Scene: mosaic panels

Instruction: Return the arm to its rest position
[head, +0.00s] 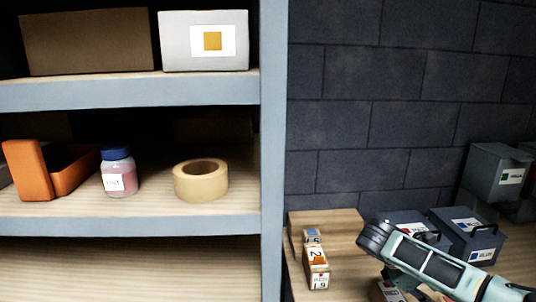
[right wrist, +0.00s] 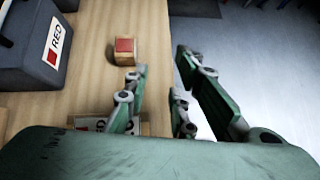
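My right arm comes in from the lower right in the head view, a pale green link with dark panels over the table. Its gripper hangs low by the table's front and is mostly hidden there. In the right wrist view my right gripper (right wrist: 160,72) shows two green fingers standing apart, with nothing held between them. The fingers are near the edge of the wooden table (right wrist: 90,75). A small wooden cube with a red square (right wrist: 125,52) sits just beyond the left finger. My left gripper is in neither view.
A dark bin labelled RED (right wrist: 40,45) is left of the cube. Several lidded bins (head: 466,236) and stacked number blocks (head: 315,262) stand on the table. A grey shelf post (head: 273,150) rises left of the table. Open floor (right wrist: 260,60) lies beyond the table edge.

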